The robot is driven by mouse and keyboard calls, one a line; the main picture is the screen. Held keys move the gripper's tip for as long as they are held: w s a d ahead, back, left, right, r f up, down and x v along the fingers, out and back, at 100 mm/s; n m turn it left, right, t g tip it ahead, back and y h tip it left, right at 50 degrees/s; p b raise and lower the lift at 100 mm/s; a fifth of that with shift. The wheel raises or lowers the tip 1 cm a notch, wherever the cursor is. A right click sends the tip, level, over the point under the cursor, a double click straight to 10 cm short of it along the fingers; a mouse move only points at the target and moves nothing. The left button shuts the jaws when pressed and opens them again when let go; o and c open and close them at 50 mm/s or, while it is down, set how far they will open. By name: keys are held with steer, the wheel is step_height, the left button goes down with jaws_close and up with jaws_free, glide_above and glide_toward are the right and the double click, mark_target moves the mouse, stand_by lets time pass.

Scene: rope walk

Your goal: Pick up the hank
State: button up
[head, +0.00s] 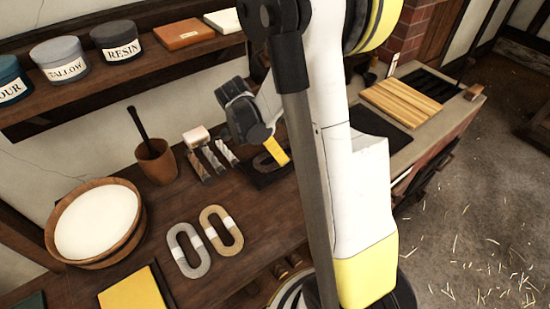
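Two oval hanks with white bands lie side by side on the wooden bench, a grey hank (180,244) and a tan hank (212,218). A third, darker looped thing that looks like a hank (261,164) lies on a black tray or mat (262,179) farther back, partly hidden by my gripper. My gripper (277,156) hangs just above or beside that dark loop, its yellow part pointing down. I cannot tell whether it touches the loop or whether its fingers are open.
A wooden tub (60,245) of white stuff, a mortar with pestle (157,165) and a yellow book-like block (135,290) stand on the bench (235,265). Small striped pieces (212,158) lie left of my gripper. A shelf (150,70) with labelled pots overhangs the back.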

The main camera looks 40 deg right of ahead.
steer(key=b+x, duration=0.2)
steer(key=x, duration=0.3)
steer(key=shift+d+f, duration=0.1)
steer(key=shift+d, duration=0.2)
steer(key=c, duration=1.5)
